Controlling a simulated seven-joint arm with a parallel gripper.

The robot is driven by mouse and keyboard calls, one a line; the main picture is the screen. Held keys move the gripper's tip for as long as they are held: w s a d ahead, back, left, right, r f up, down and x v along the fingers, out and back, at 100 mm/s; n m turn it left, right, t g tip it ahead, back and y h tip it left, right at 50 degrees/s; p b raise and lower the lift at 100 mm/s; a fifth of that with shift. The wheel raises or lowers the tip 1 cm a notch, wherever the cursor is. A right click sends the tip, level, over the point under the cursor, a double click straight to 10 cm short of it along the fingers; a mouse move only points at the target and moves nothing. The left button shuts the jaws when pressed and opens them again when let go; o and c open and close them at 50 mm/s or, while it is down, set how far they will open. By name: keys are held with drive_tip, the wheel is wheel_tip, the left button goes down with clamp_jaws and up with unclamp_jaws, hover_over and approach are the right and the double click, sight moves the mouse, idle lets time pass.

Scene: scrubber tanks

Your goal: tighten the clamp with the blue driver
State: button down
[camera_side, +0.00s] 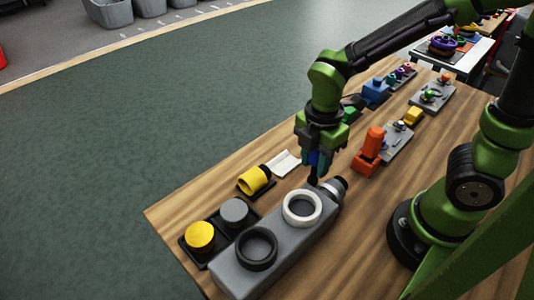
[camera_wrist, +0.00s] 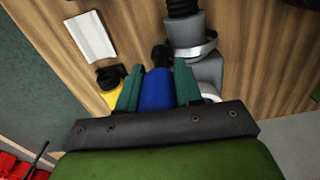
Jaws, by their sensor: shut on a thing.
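The blue driver (camera_wrist: 157,92) is between the two teal fingers of my gripper (camera_wrist: 158,78), which is shut on its handle. Its black end (camera_wrist: 160,55) points away from the wrist, close to the left side of the silver clamp (camera_wrist: 196,49); I cannot tell whether they touch. The clamp rings the hose joint at the end of the grey tank (camera_side: 265,262). In the side view my gripper (camera_side: 318,160) is above this joint (camera_side: 335,187), with a little blue showing between the fingers. The clamp's screw is not clear.
A white ring (camera_side: 302,208) and a black ring (camera_side: 257,249) sit on the tank. A yellow cup (camera_side: 253,180), a white pad (camera_side: 284,163) and a black tray with a yellow cap (camera_side: 200,235) lie left. An orange block (camera_side: 372,141) stands right of my gripper.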

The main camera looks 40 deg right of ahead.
drive_tip(key=m, duration=0.4)
drive_tip(key=shift+m, duration=0.3)
drive_tip(key=m, duration=0.8)
drive_tip(key=shift+m, duration=0.9)
